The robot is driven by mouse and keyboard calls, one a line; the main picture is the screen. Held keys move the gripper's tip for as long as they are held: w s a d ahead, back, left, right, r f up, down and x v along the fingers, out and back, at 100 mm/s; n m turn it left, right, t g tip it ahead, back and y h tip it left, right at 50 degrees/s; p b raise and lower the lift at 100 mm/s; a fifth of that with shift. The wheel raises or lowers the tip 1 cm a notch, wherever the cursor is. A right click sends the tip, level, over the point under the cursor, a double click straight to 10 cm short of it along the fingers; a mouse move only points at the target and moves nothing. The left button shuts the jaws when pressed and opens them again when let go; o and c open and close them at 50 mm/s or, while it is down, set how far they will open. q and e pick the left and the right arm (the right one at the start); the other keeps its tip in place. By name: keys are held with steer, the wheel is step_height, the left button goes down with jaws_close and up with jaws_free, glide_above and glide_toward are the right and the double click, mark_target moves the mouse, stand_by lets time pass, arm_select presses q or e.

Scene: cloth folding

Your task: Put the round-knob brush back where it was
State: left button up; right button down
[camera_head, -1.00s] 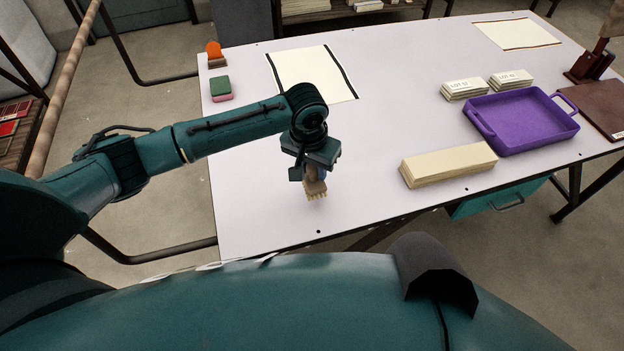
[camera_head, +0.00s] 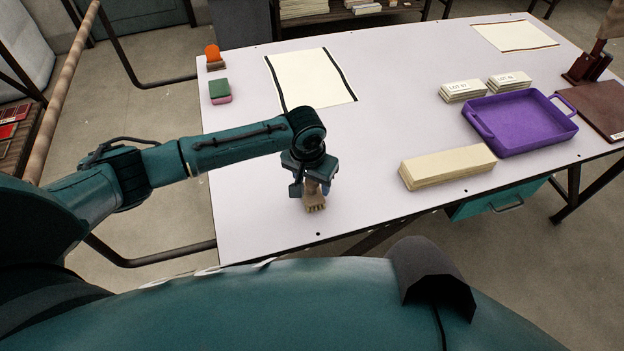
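My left gripper (camera_head: 314,180) points down over the front left part of the white table (camera_head: 245,190). It is shut on a brown brush (camera_head: 315,202) with pale bristles at its lower end. The brush's knob is hidden by the gripper, so its shape cannot be told. The bristles are at or just above the table top; I cannot tell whether they touch. A small bit of blue shows beside the brush between the fingers. My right gripper is not in view.
An orange-topped object (camera_head: 213,54) and a green-and-pink block (camera_head: 220,91) stand at the back left. A cream sheet with dark edges (camera_head: 312,78) lies behind the arm. A cream stack (camera_head: 447,166) and purple tray (camera_head: 520,122) are to the right. The table around the brush is clear.

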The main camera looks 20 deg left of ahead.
mark_target(309, 197)
arm_select(q)
steer(key=shift+r, duration=0.1)
step_height(309, 197, up, 12)
steer(key=s, duration=0.2)
steer(key=s+d+f+m+t+h, duration=0.1)
steer(key=s+d+f+t+h, duration=0.2)
steer(key=s+d+f+h, duration=0.45)
steer(key=s+a+f+t+y, duration=0.4)
steer(key=s+a+f+t, duration=0.1)
steer(key=s+a+t, duration=0.1)
steer(key=shift+s+a+p, duration=0.45)
steer(key=shift+s+a, duration=0.3)
steer(key=shift+s, duration=0.5)
steer(key=shift+s+a+y+p, duration=0.15)
steer(key=shift+y+p, duration=0.1)
steer(key=shift+p, duration=0.3)
